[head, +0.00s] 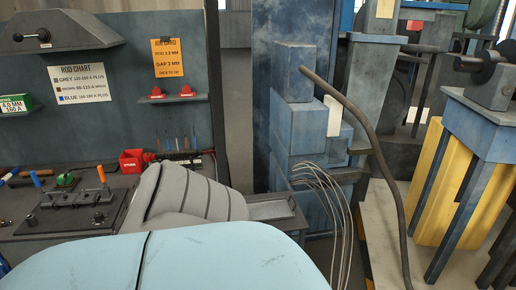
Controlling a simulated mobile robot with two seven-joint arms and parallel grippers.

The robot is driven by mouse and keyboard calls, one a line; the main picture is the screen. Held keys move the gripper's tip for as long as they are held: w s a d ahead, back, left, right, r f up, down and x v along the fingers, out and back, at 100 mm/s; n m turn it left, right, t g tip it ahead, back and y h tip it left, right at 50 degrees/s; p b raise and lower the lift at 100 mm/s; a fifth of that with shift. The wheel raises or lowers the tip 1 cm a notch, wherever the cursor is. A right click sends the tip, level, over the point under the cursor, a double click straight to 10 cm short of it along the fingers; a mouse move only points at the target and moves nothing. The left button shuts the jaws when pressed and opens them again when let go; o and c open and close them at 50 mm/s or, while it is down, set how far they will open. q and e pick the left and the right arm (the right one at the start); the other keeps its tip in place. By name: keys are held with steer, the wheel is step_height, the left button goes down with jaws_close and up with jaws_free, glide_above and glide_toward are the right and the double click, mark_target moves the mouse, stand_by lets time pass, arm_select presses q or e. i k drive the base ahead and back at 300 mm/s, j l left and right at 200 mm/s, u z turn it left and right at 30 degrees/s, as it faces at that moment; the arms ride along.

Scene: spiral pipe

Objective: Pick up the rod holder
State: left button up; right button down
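I cannot tell for certain which thing is the rod holder. A red box (131,161) with white lettering stands at the back of the bench on the left, beside a row of thin upright tools. A dark fixture (75,198) with knobs and an orange-handled tool lies on the bench at the far left. Several thin pale curved rods or wires (335,195) hang at the centre right, by stacked blue blocks. Neither of my grippers is in view.
A grey ribbed padded shape (185,196) and a large light blue rounded surface (225,262) cover the near bench. A thick brown bent pipe or cable (371,135) runs down at right. Blue blocks (293,108) and a blue-topped stand (485,130) stand beyond.

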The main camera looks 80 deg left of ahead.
mark_target(183, 154)
steer(key=u, duration=3.15)
